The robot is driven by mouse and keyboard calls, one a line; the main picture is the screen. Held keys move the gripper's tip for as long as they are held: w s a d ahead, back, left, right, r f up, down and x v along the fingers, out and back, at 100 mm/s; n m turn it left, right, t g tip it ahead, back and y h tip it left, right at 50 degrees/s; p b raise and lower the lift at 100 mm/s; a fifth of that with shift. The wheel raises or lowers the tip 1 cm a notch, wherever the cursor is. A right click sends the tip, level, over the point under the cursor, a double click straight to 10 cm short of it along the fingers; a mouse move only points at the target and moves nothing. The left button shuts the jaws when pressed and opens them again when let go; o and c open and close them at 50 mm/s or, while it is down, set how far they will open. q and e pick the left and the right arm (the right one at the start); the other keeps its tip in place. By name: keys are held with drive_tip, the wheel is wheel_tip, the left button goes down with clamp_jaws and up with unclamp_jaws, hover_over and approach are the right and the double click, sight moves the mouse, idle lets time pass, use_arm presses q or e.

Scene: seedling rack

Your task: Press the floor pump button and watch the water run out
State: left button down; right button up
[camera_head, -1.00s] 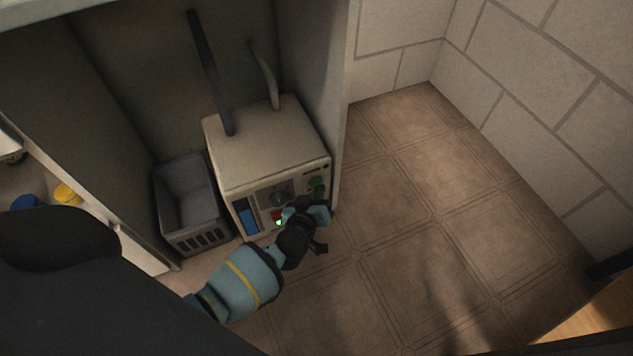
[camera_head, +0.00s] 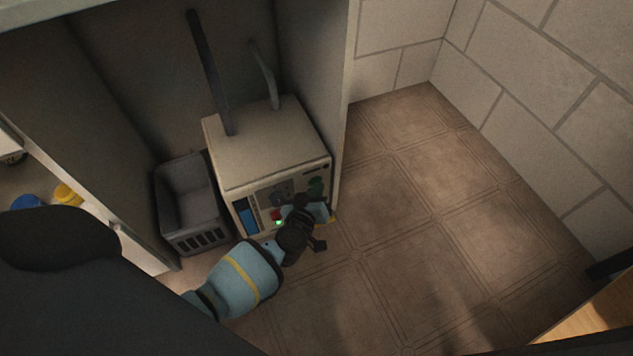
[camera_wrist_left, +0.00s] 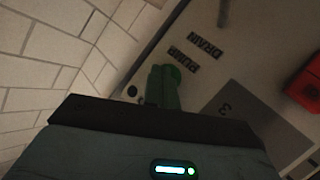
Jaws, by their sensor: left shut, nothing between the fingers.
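The pump is a pale box (camera_head: 262,150) on the floor inside a cabinet bay. My left gripper (camera_head: 310,203) is shut and empty, close in front of the panel just below the green button.
A grey basket (camera_head: 187,205) stands left of the pump. Two hoses, one dark (camera_head: 210,75) and one grey (camera_head: 265,75), rise from its top. A cabinet side wall (camera_head: 340,110) stands close on the right. The tiled floor (camera_head: 430,220) beyond is clear.

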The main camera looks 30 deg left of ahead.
use_arm(q)
drive_tip(key=shift+s, duration=0.1)
drive_tip(key=shift+s+d+p, duration=0.4)
drive_tip(key=shift+s+d, duration=0.05)
drive_tip(key=shift+d, duration=0.15)
use_arm(e)
drive_tip(key=shift+s+r, duration=0.3)
drive_tip(key=shift+s, duration=0.15)
use_arm(q)
drive_tip(key=shift+d, duration=0.1)
drive_tip(key=shift+s+d+p, duration=0.3)
drive_tip(key=shift+s+d, duration=0.45)
drive_tip(key=shift+d, duration=0.2)
drive_tip(key=shift+s+d+p, duration=0.3)
drive_tip(key=shift+s+d, duration=0.45)
drive_tip(key=shift+d, duration=0.2)
use_arm(e)
drive_tip(key=shift+w+r, duration=0.45)
drive_tip(key=shift+r, duration=0.05)
drive_tip(key=shift+s, duration=0.4)
